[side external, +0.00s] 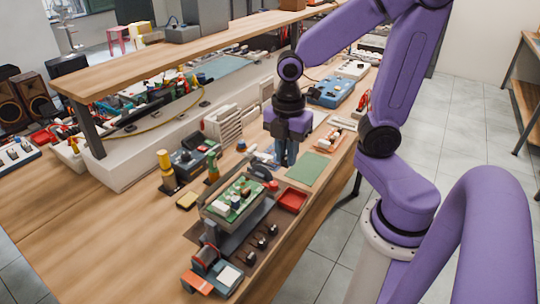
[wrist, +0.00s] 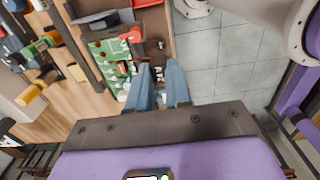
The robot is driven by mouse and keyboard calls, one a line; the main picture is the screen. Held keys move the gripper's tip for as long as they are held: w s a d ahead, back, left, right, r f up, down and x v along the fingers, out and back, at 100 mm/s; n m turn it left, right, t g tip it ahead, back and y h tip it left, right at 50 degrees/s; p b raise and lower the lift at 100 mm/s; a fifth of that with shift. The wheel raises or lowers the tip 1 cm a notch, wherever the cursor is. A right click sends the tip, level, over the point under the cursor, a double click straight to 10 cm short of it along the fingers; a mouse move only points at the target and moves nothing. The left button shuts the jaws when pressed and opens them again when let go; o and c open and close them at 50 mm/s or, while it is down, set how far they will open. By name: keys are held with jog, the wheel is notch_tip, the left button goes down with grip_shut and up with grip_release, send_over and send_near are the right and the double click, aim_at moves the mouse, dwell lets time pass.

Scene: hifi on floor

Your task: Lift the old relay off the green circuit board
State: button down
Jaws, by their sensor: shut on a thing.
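The green circuit board (side external: 236,199) sits in a grey holder near the bench's front edge, with white and dark parts on it. It also shows in the wrist view (wrist: 98,50), above and left of my fingers. I cannot tell which part is the old relay. My gripper (side external: 287,163) points down behind and to the right of the board in the side view, clear of it. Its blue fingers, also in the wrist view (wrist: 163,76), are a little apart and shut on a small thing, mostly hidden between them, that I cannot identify.
A green mat (side external: 308,168) lies right of my gripper, and a red tray (side external: 292,200) stands by the board. A yellow-handled tool (side external: 165,172) stands at left. A wooden shelf (side external: 130,68) overhangs the back. Open floor lies beyond the front edge.

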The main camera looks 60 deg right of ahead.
jog(key=s+r, duration=0.5)
jog(key=r, duration=0.2)
dwell(1.4)
jog(key=shift+d+r, duration=0.1)
jog(key=shift+r, duration=0.05)
